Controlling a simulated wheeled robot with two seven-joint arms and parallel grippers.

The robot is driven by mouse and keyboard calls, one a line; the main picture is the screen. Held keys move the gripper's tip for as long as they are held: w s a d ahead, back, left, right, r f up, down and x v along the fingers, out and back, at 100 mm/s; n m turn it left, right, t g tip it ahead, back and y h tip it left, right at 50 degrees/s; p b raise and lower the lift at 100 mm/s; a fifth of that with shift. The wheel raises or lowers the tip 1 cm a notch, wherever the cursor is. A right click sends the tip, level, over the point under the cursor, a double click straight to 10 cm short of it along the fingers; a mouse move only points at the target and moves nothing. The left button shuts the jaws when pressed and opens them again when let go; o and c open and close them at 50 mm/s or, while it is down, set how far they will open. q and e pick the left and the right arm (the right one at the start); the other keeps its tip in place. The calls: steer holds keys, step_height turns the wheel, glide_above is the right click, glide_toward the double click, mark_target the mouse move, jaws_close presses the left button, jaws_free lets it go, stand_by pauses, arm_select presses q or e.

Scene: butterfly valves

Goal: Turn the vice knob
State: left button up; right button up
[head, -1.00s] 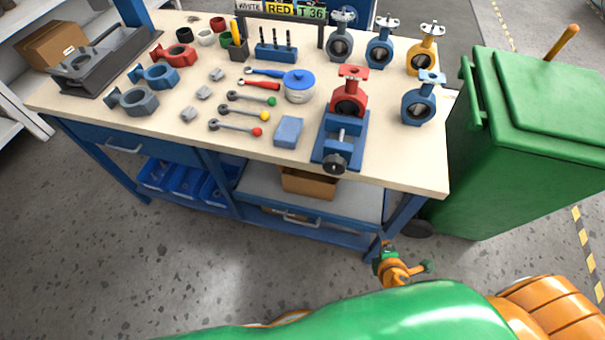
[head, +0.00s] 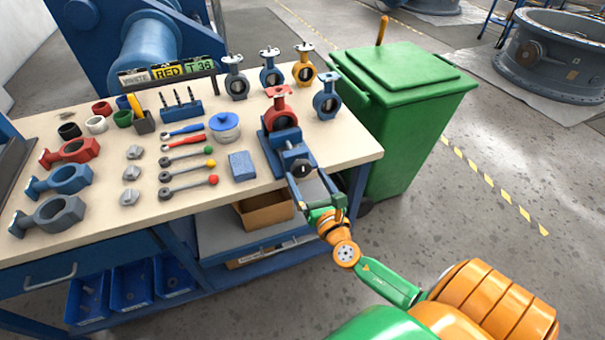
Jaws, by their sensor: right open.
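The blue vice (head: 287,143) stands at the front right of the workbench with a red butterfly valve (head: 281,110) in it. The dark vice knob (head: 301,168) is at the vice's front end. My right gripper (head: 307,180) is open right at the knob, with its fingers reaching up from below and in front. The fingers seem to be on either side of the knob, but I cannot tell whether they touch it. My left gripper is not in view.
A blue block (head: 241,166), wrenches (head: 188,172) and a blue-lidded pot (head: 225,126) lie left of the vice. Several valves (head: 271,73) stand behind it. A green bin (head: 405,110) is close on the right. A cardboard box (head: 264,211) sits on the shelf below.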

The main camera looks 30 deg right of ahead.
steer(key=shift+x, duration=0.75)
steer(key=shift+w, duration=0.45)
steer(key=c, duration=1.4)
steer(key=shift+f+m, duration=0.1)
steer(key=shift+m, duration=0.2)
